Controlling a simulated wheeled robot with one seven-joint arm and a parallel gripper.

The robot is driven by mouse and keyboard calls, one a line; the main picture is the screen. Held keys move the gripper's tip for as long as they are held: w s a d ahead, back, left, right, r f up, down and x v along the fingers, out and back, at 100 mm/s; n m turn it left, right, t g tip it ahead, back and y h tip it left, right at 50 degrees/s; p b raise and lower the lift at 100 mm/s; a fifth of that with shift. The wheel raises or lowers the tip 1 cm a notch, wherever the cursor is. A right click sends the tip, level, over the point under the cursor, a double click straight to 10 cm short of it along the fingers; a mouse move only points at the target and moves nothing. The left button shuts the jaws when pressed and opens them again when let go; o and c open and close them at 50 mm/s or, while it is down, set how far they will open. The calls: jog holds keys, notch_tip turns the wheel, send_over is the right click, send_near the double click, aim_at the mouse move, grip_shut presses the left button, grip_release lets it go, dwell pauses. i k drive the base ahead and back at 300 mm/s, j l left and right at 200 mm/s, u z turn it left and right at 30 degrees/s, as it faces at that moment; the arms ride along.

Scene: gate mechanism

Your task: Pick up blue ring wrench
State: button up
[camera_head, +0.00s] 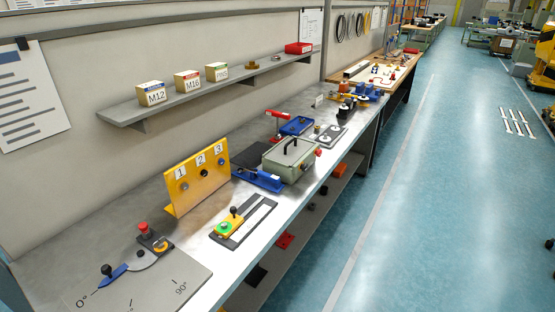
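No tool in view shows clearly as a blue ring wrench. A long blue object (258,180) lies on the workbench (205,235) in front of the grey-green box. It is too small to tell whether it is a wrench. A blue lever with a black knob (114,272) sits on the grey angle plate at the front left. My gripper is not in view.
A yellow panel numbered 1 to 3 (197,177), a grey-green box (290,159), a sliding plate (244,221) and a blue tray (297,126) stand on the bench. A wall shelf (215,90) hangs above.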

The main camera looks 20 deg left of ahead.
aim_at(261, 175)
jog(key=i+l+u, duration=0.1)
jog(key=i+u, duration=0.3)
jog(key=i, duration=0.15)
jog(key=i+l+u, duration=0.25)
jog(key=i+u, duration=0.15)
jog(key=i+l+u, duration=0.1)
jog(key=u, duration=0.3)
jog(key=i+l+u, duration=0.15)
jog(key=u, duration=0.3)
jog(key=i+l+u, duration=0.2)
jog(key=u, duration=0.2)
jog(key=i+l+u, duration=0.1)
jog(key=l+u, duration=0.15)
jog(key=u, duration=0.15)
jog(key=i+l+u, duration=0.1)
jog(key=l+u, duration=0.2)
jog(key=u, duration=0.15)
jog(key=l+u, duration=0.25)
jog(key=u, duration=0.15)
jog(key=l+u, duration=0.25)
jog(key=u, duration=0.2)
jog(key=i+l+u, duration=0.1)
jog(key=l+u, duration=0.25)
jog(key=u, duration=0.15)
jog(key=l+u, duration=0.25)
jog(key=u, duration=0.2)
